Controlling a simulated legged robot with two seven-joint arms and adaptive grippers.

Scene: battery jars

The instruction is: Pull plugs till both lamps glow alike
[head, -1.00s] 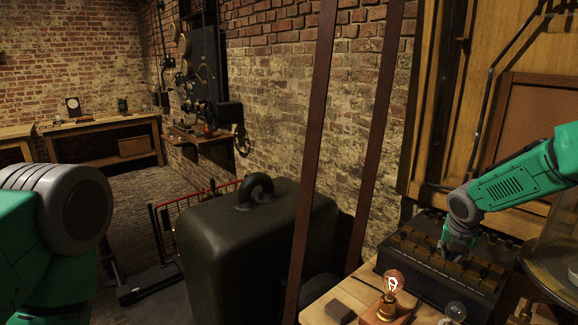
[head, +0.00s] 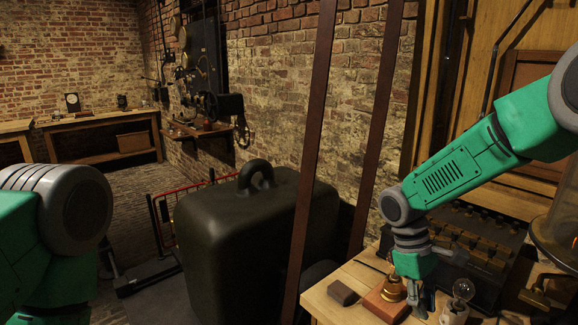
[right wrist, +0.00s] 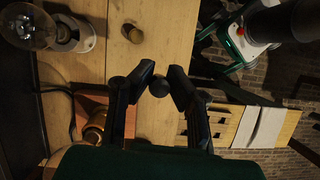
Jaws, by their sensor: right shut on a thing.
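The first lamp's brass socket (head: 392,290) stands on a wooden base (head: 387,306); my right gripper hides its bulb in the head view. The second lamp (head: 463,290), a clear bulb on a pale base, shows no clear glow. The dark plug box (head: 485,240) with brass blocks lies behind, partly covered by my right arm. My right gripper (head: 420,305) is low over the table between the lamps. In the right wrist view it (right wrist: 158,86) is shut on a small dark round-headed plug. Another small round brass thing (right wrist: 131,33) is on the table. My left gripper is out of view.
A dark block (head: 342,292) lies on the wooden table left of the lamps. A glass dome (head: 562,225) is at the right edge. A big dark weight (head: 250,240) and brown uprights (head: 312,150) stand left of the table.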

